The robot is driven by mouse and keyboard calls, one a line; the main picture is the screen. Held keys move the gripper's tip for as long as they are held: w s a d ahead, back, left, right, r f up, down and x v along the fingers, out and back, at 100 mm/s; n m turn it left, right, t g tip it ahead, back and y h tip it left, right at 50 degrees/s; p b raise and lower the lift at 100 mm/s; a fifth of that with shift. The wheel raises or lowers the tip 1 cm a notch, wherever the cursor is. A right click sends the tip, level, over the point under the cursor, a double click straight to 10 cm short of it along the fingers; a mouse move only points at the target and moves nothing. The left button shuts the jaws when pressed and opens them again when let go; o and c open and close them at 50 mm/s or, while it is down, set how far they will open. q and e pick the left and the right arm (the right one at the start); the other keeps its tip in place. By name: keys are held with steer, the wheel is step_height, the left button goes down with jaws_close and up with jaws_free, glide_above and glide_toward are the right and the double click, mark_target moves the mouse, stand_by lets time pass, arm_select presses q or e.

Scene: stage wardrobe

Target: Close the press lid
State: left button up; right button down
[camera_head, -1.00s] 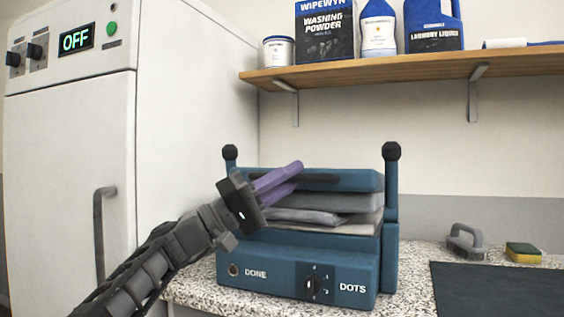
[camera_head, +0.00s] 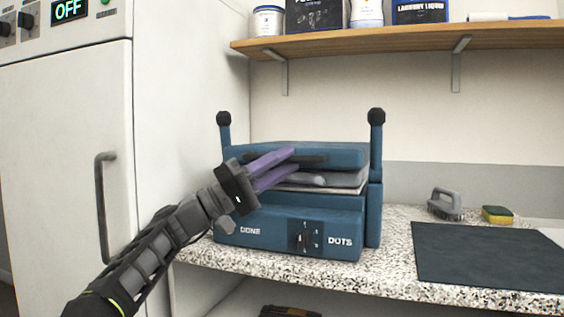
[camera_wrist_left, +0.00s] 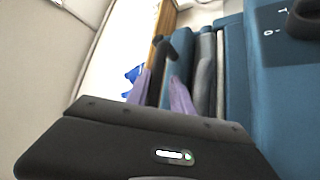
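The blue press (camera_head: 280,222) stands on the speckled counter. Its blue lid (camera_head: 340,155) sits low over the base with a narrow gap, so it is partly open. In the left wrist view the fingers (camera_wrist_left: 160,92) flank the dark bar. My right gripper is not seen.
A white cabinet (camera_head: 70,150) with a grey handle stands at the left. A shelf (camera_head: 400,40) with laundry goods hangs above. A dark mat (camera_head: 490,255), a grey brush (camera_head: 445,204) and a sponge (camera_head: 497,215) lie on the counter to the right.

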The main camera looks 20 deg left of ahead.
arm_select(q)
steer(key=shift+a, duration=0.1)
steer(key=v, duration=0.7)
steer(key=shift+s+a+f+b, duration=0.15)
steer(key=shift+a+f+b, duration=0.1)
steer(key=shift+b, duration=0.1)
